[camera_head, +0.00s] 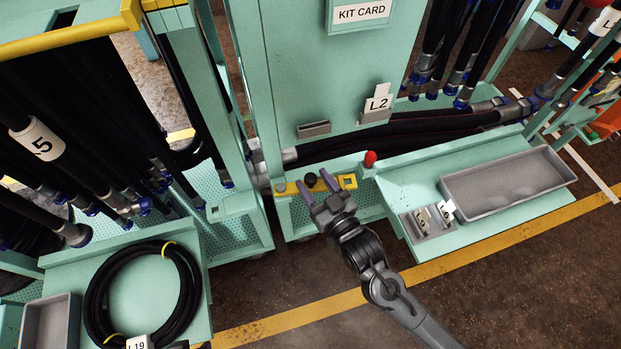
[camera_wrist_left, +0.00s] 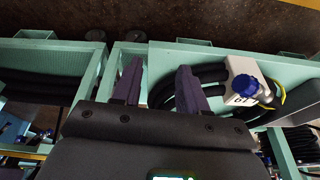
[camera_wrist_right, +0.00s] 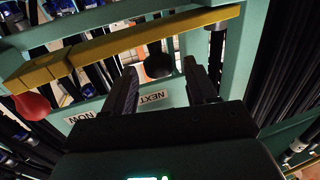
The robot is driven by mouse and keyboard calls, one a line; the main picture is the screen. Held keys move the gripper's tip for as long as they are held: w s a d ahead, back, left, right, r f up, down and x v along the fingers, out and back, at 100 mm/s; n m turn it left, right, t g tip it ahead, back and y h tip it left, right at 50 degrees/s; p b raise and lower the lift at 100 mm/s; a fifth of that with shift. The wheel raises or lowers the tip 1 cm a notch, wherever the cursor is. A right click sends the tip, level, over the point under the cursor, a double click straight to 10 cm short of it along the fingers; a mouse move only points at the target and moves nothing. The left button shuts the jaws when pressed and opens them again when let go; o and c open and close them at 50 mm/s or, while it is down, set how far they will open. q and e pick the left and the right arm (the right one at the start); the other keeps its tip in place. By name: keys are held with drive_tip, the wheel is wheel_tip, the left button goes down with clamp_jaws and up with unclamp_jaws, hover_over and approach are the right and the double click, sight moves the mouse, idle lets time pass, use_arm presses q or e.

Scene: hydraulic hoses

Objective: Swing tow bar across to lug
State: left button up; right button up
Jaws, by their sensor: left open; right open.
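The yellow tow bar (camera_head: 294,187) lies along the lower front edge of the middle cart, with a black knob (camera_head: 310,180) on it. In the right wrist view the bar (camera_wrist_right: 110,44) crosses beyond my fingers. My right gripper (camera_head: 317,186) is open at the bar. In its wrist view the black knob (camera_wrist_right: 158,66) shows between the fingertips; contact cannot be told. A small bracket (camera_head: 214,211) on the left cart may be the lug; I cannot be sure. My left gripper (camera_wrist_left: 158,72) is open and empty, seen only in its wrist view.
A red knob (camera_head: 370,158) stands just right of the bar. A coiled black hose (camera_head: 97,290) lies on the left cart's shelf. A grey tray (camera_head: 510,182) is on the right shelf. A narrow gap separates the left and middle carts. The floor in front is clear.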

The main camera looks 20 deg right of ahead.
drive_tip(key=shift+w+a+b, duration=0.1)
drive_tip(key=shift+w+b, duration=0.2)
drive_tip(key=shift+w, duration=0.85)
clamp_jaws()
